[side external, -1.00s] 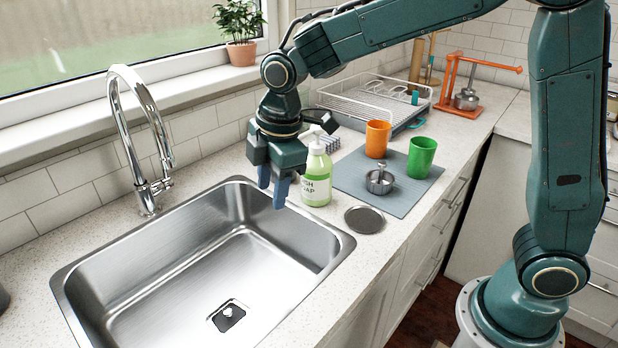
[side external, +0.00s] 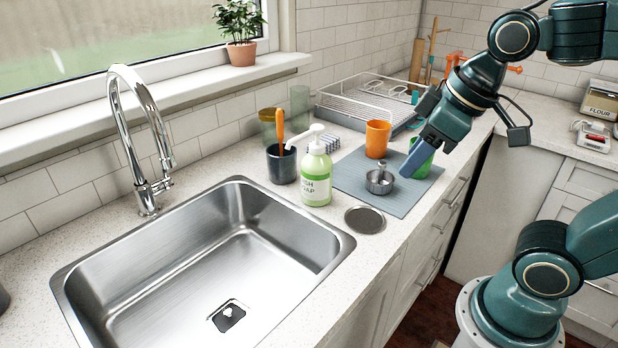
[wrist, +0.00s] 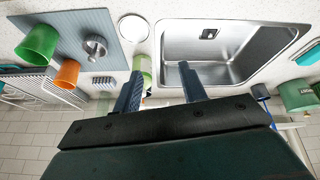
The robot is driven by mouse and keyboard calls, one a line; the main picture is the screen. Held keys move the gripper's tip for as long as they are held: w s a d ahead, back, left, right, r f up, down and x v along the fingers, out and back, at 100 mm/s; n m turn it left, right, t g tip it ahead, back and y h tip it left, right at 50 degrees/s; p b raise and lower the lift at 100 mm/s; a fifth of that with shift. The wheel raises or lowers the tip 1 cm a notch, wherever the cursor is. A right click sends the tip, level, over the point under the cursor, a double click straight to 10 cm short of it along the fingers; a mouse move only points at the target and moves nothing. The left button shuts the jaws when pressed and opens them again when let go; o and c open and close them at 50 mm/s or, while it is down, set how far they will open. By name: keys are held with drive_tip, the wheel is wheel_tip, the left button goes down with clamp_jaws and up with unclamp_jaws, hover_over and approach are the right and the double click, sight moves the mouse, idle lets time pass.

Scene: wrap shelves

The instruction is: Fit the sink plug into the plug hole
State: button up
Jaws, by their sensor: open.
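A small round metal piece with an upright knob (side external: 380,182), which looks like the sink plug, stands on the grey-blue mat (side external: 350,178); the wrist view shows it too (wrist: 95,46). The steel sink (side external: 180,262) has a dark square drain with a pale middle (side external: 228,317) in its floor; I cannot tell details of the plug hole. My gripper (side external: 410,168) is open and empty, tilted over the mat, in front of the green cup (side external: 425,150) and right of the knobbed piece, apart from it. Its two blue fingers (wrist: 160,88) show spread in the wrist view.
An orange cup (side external: 377,138) stands behind the knobbed piece. A soap bottle (side external: 317,175), a dark pot with an orange handle (side external: 281,163) and a flat metal disc (side external: 365,219) are between sink and mat. A dish rack (side external: 360,100) stands behind.

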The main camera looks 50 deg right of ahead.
drive_tip(key=shift+s+d+f+m+t, duration=0.1)
drive_tip(key=shift+s+d+f+m, duration=0.1)
drive_tip(key=shift+s+m, duration=0.4)
drive_tip(key=shift+s+d+f+m+t, duration=0.15)
drive_tip(key=shift+s+d+m, duration=0.1)
drive_tip(key=shift+s, duration=0.5)
drive_tip(key=shift+s+d+f+m+t, duration=0.1)
drive_tip(key=shift+s+d+f+m, duration=0.1)
drive_tip(key=shift+s+m, duration=0.4)
